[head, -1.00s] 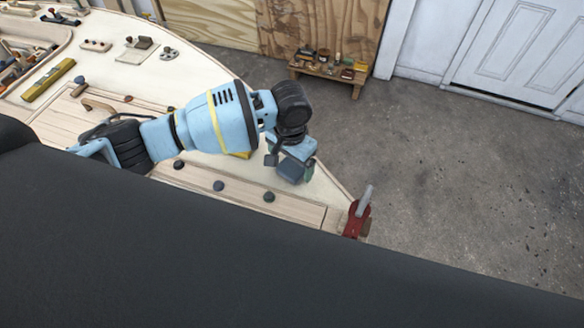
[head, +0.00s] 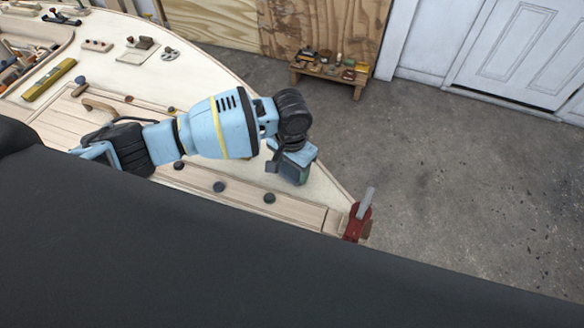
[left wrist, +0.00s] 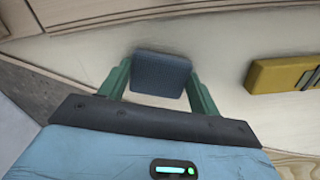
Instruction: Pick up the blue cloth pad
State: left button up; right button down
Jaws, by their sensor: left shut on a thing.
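The blue cloth pad (left wrist: 161,75) is a small dark blue-grey block between the two green fingers in the left wrist view. My left gripper (left wrist: 160,88) is shut on it, with a finger against each side. In the head view my left gripper (head: 291,168) is over the pale deck close to its right edge, and the arm and gripper largely hide the pad there. I cannot tell whether the pad touches the deck or is just above it. My right gripper is not in view.
A yellow block (left wrist: 284,75) lies on the deck right of the pad in the left wrist view. A red clamp (head: 356,221) sits at the hull's tip. Several dark round knobs (head: 219,187) line the deck. A low wooden bench (head: 328,72) with items stands beyond; the floor is clear.

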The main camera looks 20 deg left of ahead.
aim_at(292, 170)
pick_arm(q)
notch_tip(292, 170, up, 9)
jog(key=shift+f+p, duration=0.15)
jog(key=shift+p, duration=0.4)
jog(key=shift+r, duration=0.65)
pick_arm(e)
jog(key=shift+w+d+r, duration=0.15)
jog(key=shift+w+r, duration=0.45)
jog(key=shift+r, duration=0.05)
